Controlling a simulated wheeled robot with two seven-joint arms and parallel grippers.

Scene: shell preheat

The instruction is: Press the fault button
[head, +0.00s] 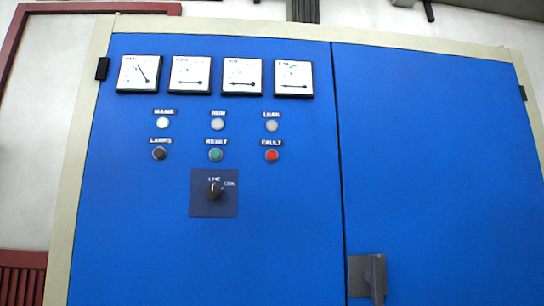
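The fault button (272,155) is a small red round button on the left door of a blue cabinet (140,240). The label FAULT (271,143) sits just above it. It is the rightmost in the lower row, beside a green RESET button (215,155) and a black LAMPS button (159,153). Neither of my grippers shows in the head view, and nothing covers the button.
Above are three pale lamps, the rightmost (271,126) over the fault button, and several dial meters (242,77). A black rotary switch (214,190) sits below the buttons. A grey door handle (368,276) sticks out at the bottom. The panel front is otherwise clear.

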